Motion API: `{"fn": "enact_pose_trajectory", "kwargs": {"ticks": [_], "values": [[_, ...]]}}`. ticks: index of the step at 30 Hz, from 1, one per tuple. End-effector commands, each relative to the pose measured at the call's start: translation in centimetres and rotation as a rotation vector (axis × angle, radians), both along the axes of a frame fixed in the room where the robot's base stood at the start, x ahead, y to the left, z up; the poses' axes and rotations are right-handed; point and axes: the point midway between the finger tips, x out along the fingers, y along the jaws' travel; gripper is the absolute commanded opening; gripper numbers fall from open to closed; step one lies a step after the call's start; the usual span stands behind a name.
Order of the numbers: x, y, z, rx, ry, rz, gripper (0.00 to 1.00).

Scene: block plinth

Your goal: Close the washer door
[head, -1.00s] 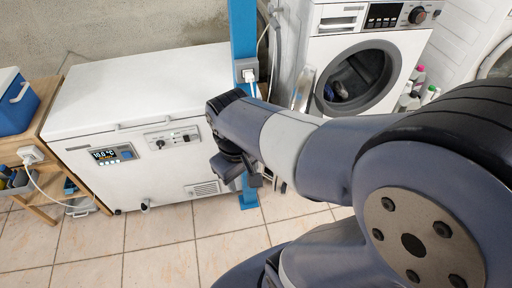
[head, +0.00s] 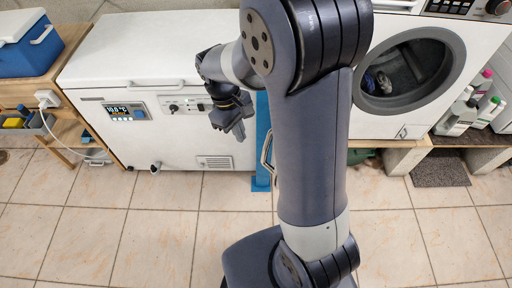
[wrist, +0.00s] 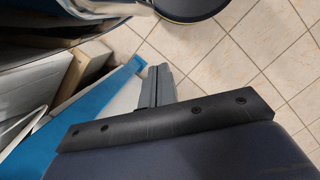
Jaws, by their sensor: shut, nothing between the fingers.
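The white washer (head: 375,126) stands at the right in the head view. Its round grey-rimmed opening (head: 405,75) is uncovered, with some laundry inside. The door is mostly hidden behind my arm. A thin silver curved edge (head: 266,150) showing left of my arm looks like part of the door, standing open. My gripper (head: 239,130) is shut and empty, pointing down in front of the chest freezer, left of that edge and apart from it. In the wrist view the shut fingers (wrist: 157,85) touch nothing that I can make out.
The white chest freezer (head: 165,90) stands behind my gripper. A blue post (head: 262,170) is between freezer and washer. Bottles (head: 462,115) stand right of the washer. A blue cooler (head: 28,45) sits at far left. The tiled floor in front is clear.

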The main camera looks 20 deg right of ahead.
Motion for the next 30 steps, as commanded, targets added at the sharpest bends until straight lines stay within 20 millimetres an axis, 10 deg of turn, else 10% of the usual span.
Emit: {"fn": "enact_pose_trajectory", "kwargs": {"ticks": [6,30], "values": [[-1.0,-0.8,-4.6,0.0,0.005,-0.002,0.0],[-4.1,-3.2,-4.0,0.0,-0.001,0.001,0.0]]}}
